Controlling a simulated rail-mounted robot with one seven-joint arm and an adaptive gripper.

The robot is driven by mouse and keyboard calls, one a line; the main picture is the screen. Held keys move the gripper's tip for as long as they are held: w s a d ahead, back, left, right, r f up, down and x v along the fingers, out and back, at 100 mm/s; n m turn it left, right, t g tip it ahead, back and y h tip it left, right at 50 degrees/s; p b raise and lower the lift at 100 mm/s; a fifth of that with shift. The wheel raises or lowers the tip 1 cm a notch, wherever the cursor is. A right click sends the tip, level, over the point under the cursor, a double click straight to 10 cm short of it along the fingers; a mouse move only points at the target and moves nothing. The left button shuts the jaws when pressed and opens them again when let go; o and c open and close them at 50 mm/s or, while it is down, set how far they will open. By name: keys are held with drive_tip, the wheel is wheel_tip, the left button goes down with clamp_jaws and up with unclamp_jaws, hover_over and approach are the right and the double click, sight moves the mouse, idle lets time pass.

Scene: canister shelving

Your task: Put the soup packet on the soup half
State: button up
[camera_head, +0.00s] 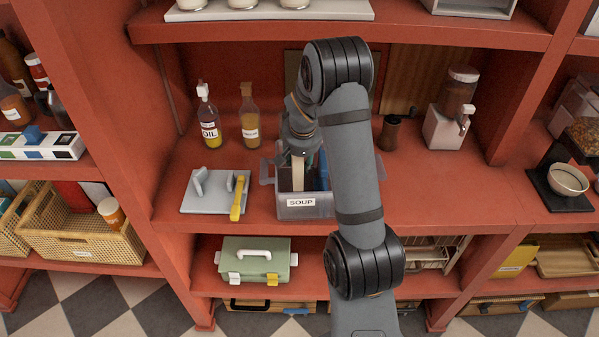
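A grey bin (305,213) with a white SOUP label (301,202) on its front stands on the middle shelf. My gripper (299,150) points down over the bin from behind my arm. A narrow pale tan item (298,173), perhaps the soup packet, stands upright in the bin's left part, right below the gripper. Whether the fingers hold it is too small and covered to tell. A dark brown surface shows beside it, and something blue (321,172) is to its right. My arm hides the bin's right part and any label there.
Left of the bin is a grey board (212,204) with upright pieces and a yellow-handled tool (238,198). An oil bottle (208,118) and an amber bottle (249,117) stand behind. A grinder (391,132) and dispenser (453,108) are at right. Shelf front right is clear.

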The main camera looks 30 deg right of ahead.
sight(297, 162)
wheel_tip(297, 162, down, 4)
drive_tip(key=shift+r+b, duration=0.25)
drive_tip(key=shift+b, duration=0.2)
drive_tip(key=shift+f, duration=0.35)
drive_tip(key=shift+f+b, duration=0.2)
drive_tip(key=shift+b, duration=0.1)
drive_tip(key=o, duration=1.2)
drive_tip(key=shift+r, duration=0.1)
drive_tip(key=shift+r+p, duration=0.35)
drive_tip(key=shift+r, duration=0.1)
drive_tip(key=v, duration=1.1)
drive_tip(key=shift+s+a, duration=0.15)
drive_tip(key=shift+s, duration=0.15)
